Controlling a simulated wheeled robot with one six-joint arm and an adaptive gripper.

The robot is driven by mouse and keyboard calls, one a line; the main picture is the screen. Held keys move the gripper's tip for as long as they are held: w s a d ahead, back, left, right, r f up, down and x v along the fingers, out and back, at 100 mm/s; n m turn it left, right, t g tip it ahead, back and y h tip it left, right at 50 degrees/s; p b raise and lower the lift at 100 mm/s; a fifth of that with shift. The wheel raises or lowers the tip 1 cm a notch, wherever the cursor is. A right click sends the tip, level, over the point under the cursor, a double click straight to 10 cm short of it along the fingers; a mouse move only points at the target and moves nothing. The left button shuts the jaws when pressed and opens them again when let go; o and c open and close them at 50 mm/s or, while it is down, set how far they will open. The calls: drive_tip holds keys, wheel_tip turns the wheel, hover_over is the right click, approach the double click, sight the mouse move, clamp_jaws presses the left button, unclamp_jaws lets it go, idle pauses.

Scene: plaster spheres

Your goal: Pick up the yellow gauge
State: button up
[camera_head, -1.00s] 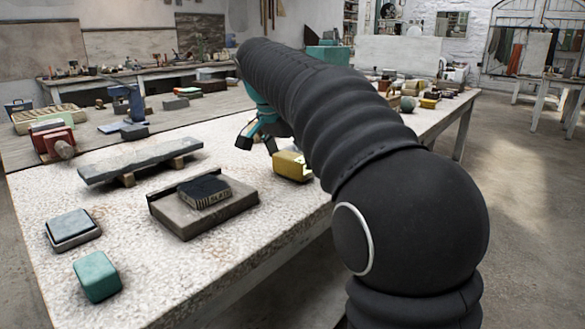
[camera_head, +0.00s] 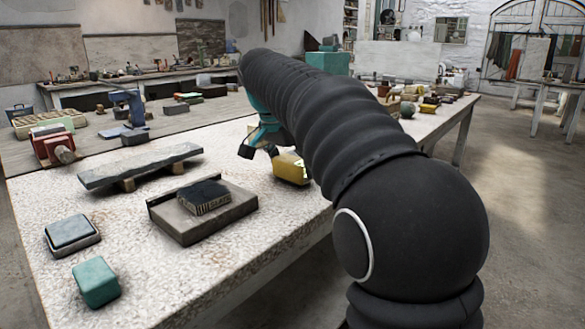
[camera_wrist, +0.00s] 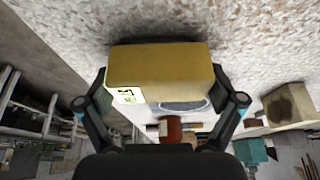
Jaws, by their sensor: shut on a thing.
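The yellow gauge (camera_head: 290,168) is a yellow block at the right part of the stone-topped table, partly hidden behind my arm in the head view. In the wrist view the yellow gauge (camera_wrist: 160,68) sits between my two fingers and shows a small white label with marks at its lower left. My gripper (camera_wrist: 162,85) is shut on it, with one finger at each side. In the head view my gripper (camera_head: 262,145) is partly hidden by the arm. The gauge appears slightly tilted and at or just above the tabletop; I cannot tell if it still touches.
On the speckled table (camera_head: 60,190) are a slab on supports (camera_head: 140,165), a block with a dark brush-like piece (camera_head: 205,212), a grey box (camera_head: 72,232) and a green block (camera_head: 97,280). A red vise-like tool (camera_head: 52,148) stands at the far left.

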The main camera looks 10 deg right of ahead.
sight(296, 158)
wheel_tip(296, 158, up, 4)
drive_tip(key=shift+r+p, duration=0.1)
drive_tip(key=shift+p, duration=0.3)
drive_tip(key=d+r, duration=0.6)
drive_tip(key=d, duration=0.5)
drive_tip(key=shift+s+d+r, duration=0.2)
drive_tip(key=shift+s+d, duration=0.1)
